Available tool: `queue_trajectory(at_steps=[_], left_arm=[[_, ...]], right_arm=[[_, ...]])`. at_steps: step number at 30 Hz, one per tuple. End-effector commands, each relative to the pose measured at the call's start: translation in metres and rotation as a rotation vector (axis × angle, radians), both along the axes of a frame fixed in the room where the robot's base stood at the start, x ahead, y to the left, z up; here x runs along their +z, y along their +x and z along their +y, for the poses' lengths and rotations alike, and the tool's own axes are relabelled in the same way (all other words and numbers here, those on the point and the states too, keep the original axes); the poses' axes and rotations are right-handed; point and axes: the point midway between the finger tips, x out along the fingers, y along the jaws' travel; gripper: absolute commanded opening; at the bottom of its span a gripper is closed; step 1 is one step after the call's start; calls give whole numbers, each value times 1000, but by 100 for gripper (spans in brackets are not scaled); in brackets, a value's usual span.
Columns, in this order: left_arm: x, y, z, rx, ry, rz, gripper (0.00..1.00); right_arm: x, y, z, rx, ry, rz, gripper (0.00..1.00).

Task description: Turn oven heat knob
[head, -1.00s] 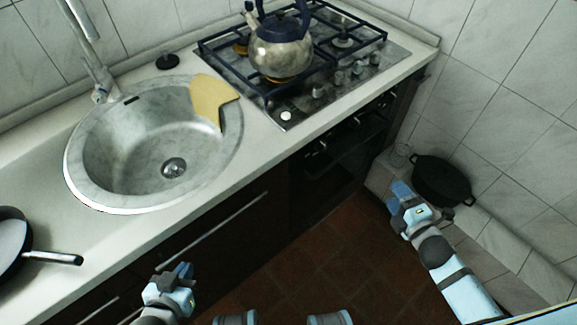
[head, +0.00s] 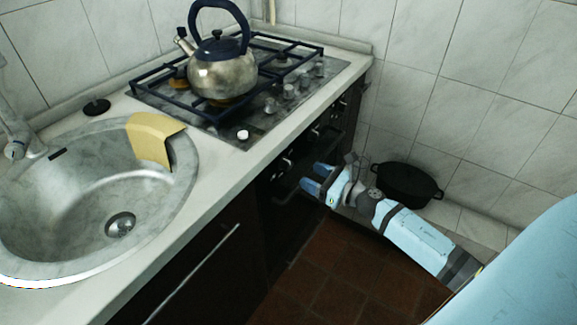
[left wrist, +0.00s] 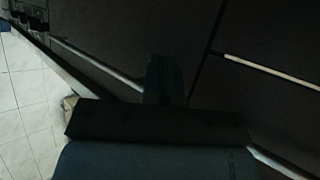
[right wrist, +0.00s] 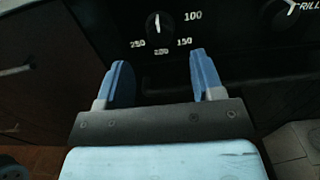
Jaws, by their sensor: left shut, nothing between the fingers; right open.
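The oven heat knob (right wrist: 157,24) shows at the top of the right wrist view, dark with a white pointer line, with 100, 150, 200 and 250 printed around it. My right gripper (right wrist: 160,82) is open and empty; in that picture the knob lies beyond the gap between its blue fingers, apart from them. In the head view the right gripper (head: 312,178) is in front of the dark oven front (head: 279,212), below the counter edge. My left gripper (left wrist: 165,80) is shut and empty in the dark left wrist view, near dark cabinet fronts; the head view does not show it.
A second knob (right wrist: 281,13), by partly cut-off lettering, is at the upper right of the right wrist view. A kettle (head: 219,78) stands on the gas hob (head: 262,122). A black pot (head: 408,184) sits by the tiled wall behind my right arm. The sink (head: 60,215) is at left.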

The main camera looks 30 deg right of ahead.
Motion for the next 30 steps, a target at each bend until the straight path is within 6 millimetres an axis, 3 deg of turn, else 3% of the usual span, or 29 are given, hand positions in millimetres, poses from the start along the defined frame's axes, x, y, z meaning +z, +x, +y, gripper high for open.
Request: queue_trajectory(at_steps=[6, 12, 24, 26, 30], left_arm=[[0, 0, 0, 0, 2, 2, 0], [1, 0, 0, 1, 3, 1, 0], [1, 0, 0, 1, 2, 1, 0], [0, 0, 0, 1, 3, 2, 0], [0, 0, 0, 1, 3, 2, 0]], right_arm=[[1, 43, 17, 1, 2, -1, 61], [0, 65, 27, 0, 2, 0, 61], [0, 72, 30, -1, 3, 1, 61], [0, 72, 30, -1, 3, 1, 50], [0, 72, 30, -1, 3, 1, 18]])
